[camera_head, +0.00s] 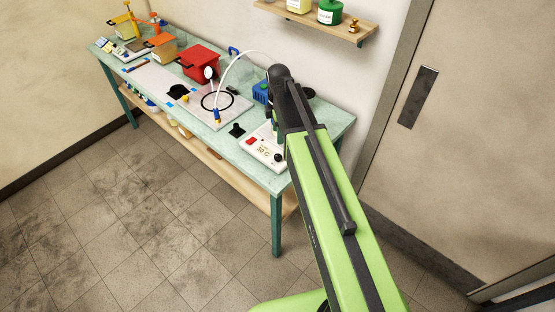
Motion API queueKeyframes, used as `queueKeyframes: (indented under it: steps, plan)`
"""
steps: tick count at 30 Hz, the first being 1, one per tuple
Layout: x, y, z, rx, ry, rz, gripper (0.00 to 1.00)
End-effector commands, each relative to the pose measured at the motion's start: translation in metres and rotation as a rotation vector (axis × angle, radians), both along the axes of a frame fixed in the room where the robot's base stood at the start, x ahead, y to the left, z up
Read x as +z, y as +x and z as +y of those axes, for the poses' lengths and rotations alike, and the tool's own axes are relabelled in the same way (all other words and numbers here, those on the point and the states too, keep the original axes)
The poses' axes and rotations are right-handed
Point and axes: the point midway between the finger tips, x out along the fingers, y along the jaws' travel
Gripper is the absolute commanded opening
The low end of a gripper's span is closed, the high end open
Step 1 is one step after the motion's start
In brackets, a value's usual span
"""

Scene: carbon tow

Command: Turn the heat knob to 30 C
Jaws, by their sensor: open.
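A white heater box (258,158) stands near the right end of the green bench. Its sloping front carries a red switch (251,141), a "30 C" mark (264,151) and a dark round heat knob (278,157) at its right side. The knob's pointer is too small to read. My green arm reaches in from the lower right and bends down at the bench. My gripper (277,137) is over the back of the heater box, behind the knob in the picture. It is open, but my arm partly hides it, and I cannot tell whether it touches the box.
A white hose arches over a dark ring (217,101) left of the heater. A small black item (237,130) lies beside the box. A blue holder (261,92) and a red bin (201,63) stand farther back. A wall shelf (330,28) hangs above. The floor in front is clear.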

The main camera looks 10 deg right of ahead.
Motion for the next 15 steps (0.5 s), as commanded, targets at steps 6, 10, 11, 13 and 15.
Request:
queueKeyframes:
  steps: [6, 10, 11, 13, 15]
  plan:
    - [-0.058, 0.000, 0.000, 0.000, 0.000, 0.000, 0.51]
    - [-0.085, 0.000, 0.001, 0.000, 0.000, 0.000, 0.51]
    - [-0.091, 0.000, 0.001, 0.000, 0.000, 0.000, 0.51]
    - [-0.105, 0.000, 0.001, 0.000, 0.000, 0.000, 0.51]
    - [-0.116, 0.000, 0.001, 0.000, 0.000, 0.000, 0.51]
